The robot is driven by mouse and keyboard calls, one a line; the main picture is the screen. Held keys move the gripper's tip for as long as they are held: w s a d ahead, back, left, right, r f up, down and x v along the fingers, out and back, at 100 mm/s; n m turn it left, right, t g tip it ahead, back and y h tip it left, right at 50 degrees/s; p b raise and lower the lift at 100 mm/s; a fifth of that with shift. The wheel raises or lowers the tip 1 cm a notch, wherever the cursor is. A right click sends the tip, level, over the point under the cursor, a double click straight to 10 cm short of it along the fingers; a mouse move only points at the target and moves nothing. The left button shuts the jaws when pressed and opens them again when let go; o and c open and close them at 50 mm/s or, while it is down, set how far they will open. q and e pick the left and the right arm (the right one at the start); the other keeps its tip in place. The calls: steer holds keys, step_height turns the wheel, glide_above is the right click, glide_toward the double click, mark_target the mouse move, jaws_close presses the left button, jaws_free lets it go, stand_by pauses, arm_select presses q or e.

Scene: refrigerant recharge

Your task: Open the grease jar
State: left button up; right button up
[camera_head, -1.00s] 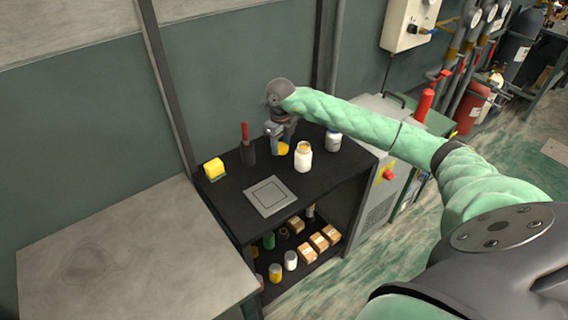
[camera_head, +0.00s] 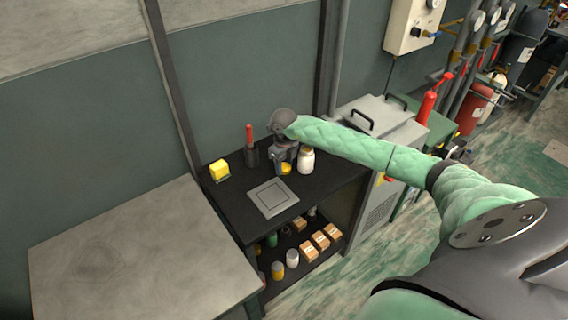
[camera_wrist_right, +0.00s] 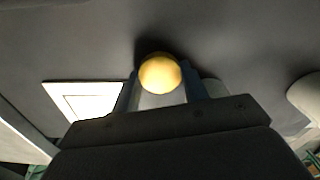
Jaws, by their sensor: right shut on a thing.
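In the head view, my right gripper (camera_head: 284,167) points down over the black bench top, beside an upright white jar (camera_head: 306,163). It is shut on a small round yellow piece that looks like a lid (camera_head: 286,169). In the right wrist view, the yellow piece (camera_wrist_right: 160,73) sits between the two fingers. I cannot tell whether it touches the bench. The jar's top looks cream coloured in the head view. A pale rounded shape just behind one finger in the wrist view may be this jar. My left gripper is not in view.
A grey square plate (camera_head: 273,198) lies on the bench front. A yellow block (camera_head: 219,170) and a red-handled tool in a dark holder (camera_head: 250,155) stand to the left. Boxes and jars fill the shelf (camera_head: 311,253) below. A bare grey table (camera_head: 140,255) adjoins at left.

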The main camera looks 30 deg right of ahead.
mark_target(284, 167)
steer(key=shift+f, duration=0.15)
steer(key=o, duration=0.8)
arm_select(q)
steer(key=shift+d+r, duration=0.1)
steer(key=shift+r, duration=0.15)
arm_select(e)
steer(key=shift+r, duration=0.2)
steer(key=shift+r+b, duration=0.3)
steer(key=shift+r, duration=0.05)
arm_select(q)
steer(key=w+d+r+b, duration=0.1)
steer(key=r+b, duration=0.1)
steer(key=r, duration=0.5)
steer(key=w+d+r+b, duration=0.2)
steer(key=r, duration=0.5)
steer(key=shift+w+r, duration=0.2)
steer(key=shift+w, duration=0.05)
arm_select(e)
step_height(284, 167, up, 11)
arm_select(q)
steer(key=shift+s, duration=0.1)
